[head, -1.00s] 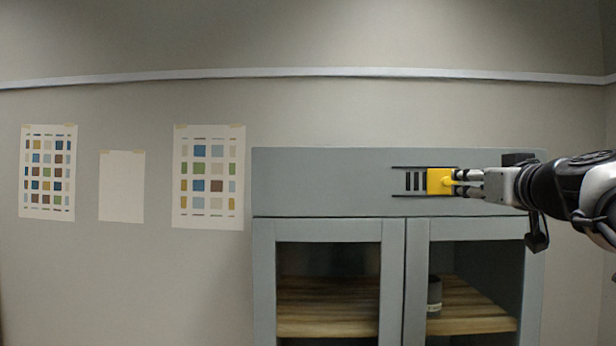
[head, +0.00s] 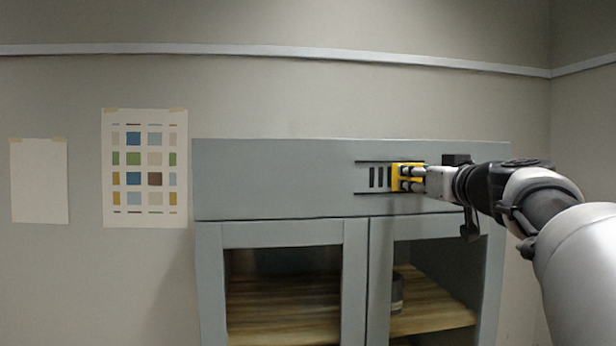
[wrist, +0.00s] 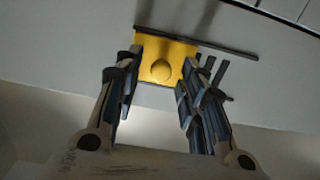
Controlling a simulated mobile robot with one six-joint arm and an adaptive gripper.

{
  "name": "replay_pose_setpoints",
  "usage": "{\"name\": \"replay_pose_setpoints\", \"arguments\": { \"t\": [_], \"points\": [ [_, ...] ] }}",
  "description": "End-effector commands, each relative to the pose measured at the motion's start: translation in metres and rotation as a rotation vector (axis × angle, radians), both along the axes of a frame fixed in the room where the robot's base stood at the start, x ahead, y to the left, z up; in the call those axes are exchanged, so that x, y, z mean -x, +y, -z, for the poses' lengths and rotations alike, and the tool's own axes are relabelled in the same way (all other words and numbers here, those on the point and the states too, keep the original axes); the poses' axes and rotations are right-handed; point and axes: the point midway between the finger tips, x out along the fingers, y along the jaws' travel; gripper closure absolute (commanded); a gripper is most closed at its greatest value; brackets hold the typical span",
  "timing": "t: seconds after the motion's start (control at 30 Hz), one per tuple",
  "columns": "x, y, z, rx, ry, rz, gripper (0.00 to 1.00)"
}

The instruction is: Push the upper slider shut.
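The slider is a yellow plate (head: 418,166) with a round knob, set between two dark horizontal rails on the grey cabinet's upper panel (head: 270,175). Several dark slots (head: 380,177) show uncovered to its left. In the wrist view the yellow plate (wrist: 180,52) and its knob (wrist: 161,71) lie ahead between my fingers. My gripper (head: 406,178) is at the plate, its two fingers apart, one on each side of the knob (wrist: 158,82). I see a gap at the knob and cannot tell whether a finger touches the plate. Only one slider is in view.
Below the panel are two cabinet doors (head: 354,280) with dark openings and wooden shelves. A dark cup (head: 397,292) stands on the right shelf. The space before the cabinet's left part is clear.

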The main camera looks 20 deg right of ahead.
Motion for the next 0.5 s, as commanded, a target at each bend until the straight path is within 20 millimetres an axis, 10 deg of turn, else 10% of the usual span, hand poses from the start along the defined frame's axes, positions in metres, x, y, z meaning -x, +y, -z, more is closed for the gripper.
{"name": "replay_pose_setpoints", "arguments": {
  "t": [0.5],
  "points": [
    [-0.0001, 0.0002, 0.0000, 0.000, 0.000, 0.000, 0.99]
  ]
}}
